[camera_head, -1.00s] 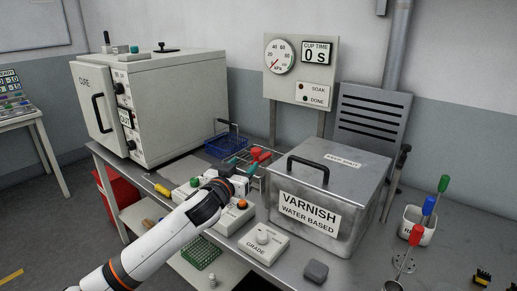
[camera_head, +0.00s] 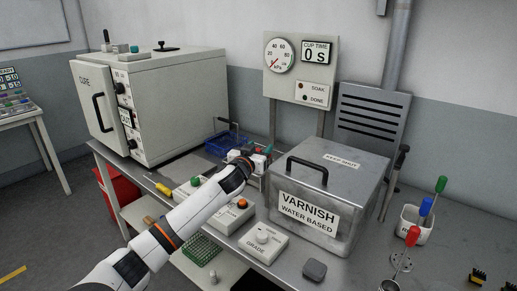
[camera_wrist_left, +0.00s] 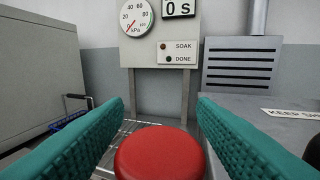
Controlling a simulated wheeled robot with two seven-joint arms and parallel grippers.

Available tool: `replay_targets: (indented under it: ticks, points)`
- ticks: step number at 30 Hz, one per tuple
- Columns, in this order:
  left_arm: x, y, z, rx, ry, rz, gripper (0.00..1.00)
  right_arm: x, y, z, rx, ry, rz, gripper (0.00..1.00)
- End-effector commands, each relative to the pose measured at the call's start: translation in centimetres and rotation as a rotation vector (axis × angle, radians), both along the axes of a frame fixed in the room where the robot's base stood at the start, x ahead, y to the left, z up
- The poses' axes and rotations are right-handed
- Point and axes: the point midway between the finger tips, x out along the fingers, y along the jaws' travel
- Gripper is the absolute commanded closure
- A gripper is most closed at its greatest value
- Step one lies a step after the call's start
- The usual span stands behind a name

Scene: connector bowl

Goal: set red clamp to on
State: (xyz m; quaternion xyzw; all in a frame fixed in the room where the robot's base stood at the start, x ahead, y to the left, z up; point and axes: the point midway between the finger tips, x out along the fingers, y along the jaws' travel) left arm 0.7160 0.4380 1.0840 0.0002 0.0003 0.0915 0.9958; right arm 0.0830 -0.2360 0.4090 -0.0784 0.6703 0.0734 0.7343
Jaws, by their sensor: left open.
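The red clamp shows in the left wrist view as a large round red cap (camera_wrist_left: 160,153), low in the picture between my two teal finger pads. In the head view only a small bit of red (camera_head: 268,150) shows beyond my left gripper (camera_head: 258,157), beside the varnish tank. The gripper hides most of the clamp there, so I cannot tell its setting. My left gripper, also in the left wrist view (camera_wrist_left: 160,110), is open with one finger on each side of the red cap. Gaps show between cap and pads. My right gripper is not in view.
The grey varnish tank (camera_head: 345,190) stands just right of my left gripper. A blue wire basket (camera_head: 218,146) and the cure oven (camera_head: 175,95) are to the left. A gauge panel (camera_head: 300,75) rises behind. The grade box (camera_head: 264,243) sits in front.

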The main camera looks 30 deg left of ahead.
Motion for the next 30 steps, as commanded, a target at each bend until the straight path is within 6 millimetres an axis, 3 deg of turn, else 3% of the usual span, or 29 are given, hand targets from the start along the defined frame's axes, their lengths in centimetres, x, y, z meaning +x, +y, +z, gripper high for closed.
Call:
replay_targets:
  ticks: [4, 13, 22, 30]
  points:
    - [0.0, 0.0, 0.0, 0.000, 0.000, 0.000, 0.50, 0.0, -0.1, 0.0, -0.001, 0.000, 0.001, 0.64]
    - [0.0, 0.0, 0.0, 0.000, 0.000, 0.000, 0.99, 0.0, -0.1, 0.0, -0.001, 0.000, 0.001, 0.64]
    - [0.0, -0.2, -0.1, -0.003, -0.002, 0.022, 1.00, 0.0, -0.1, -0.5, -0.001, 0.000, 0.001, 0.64]
    - [-0.1, -1.0, -0.5, -0.010, -0.004, 0.157, 1.00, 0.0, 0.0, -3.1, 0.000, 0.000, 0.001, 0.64]
